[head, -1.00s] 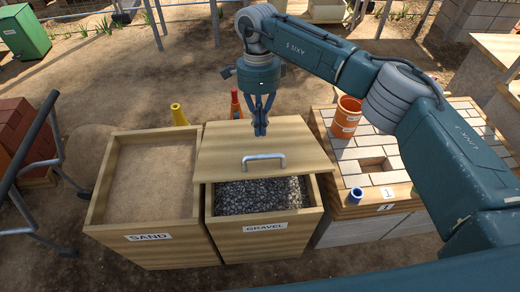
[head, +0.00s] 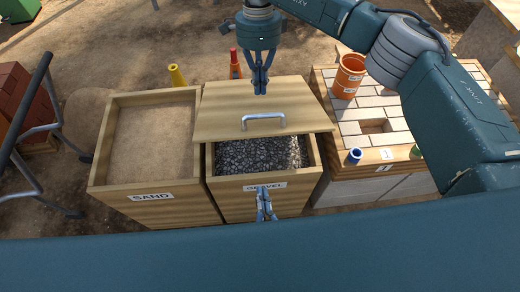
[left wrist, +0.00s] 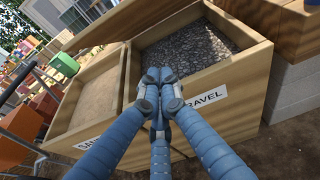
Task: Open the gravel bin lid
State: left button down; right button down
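The gravel bin (head: 285,200) is a wooden box labelled GRAVEL. Its wooden lid (head: 215,117) with a metal bar handle (head: 264,121) lies over the rear part, and gravel (head: 262,154) shows in front of it. My right gripper (head: 260,90) is shut and empty, behind the handle in the picture; I cannot tell if it touches the lid. My left gripper (head: 264,214) is in front of the bin's label, its fingers together with nothing between them. In the left wrist view its fingertips (left wrist: 158,76) overlap the gravel bin's front rim; contact is unclear.
The sand bin (head: 150,206) stands directly left. A brick-topped bench (head: 345,129) at the right holds an orange bucket (head: 349,77) and a blue tube (head: 353,157). A yellow cone (head: 177,76) and an orange bottle (head: 235,64) stand behind the bins. Metal rails (head: 45,128) are at left.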

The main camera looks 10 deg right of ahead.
aim_at(258, 136)
pick_arm(q)
jog(key=w+r, duration=0.4)
jog(key=w, duration=0.7)
jog(key=shift+w+d+r+m+t, duration=0.2)
jog(key=shift+w+d+m+t, duration=0.1)
jog(key=shift+r, duration=0.1)
jog(key=shift+w+r, duration=0.3)
jog(key=shift+r, duration=0.35)
jog(key=shift+w+r, duration=0.25)
jog(key=shift+r, duration=0.4)
pick_arm(e)
jog(key=c, duration=1.6)
grip_release()
jog(key=shift+o, duration=0.2)
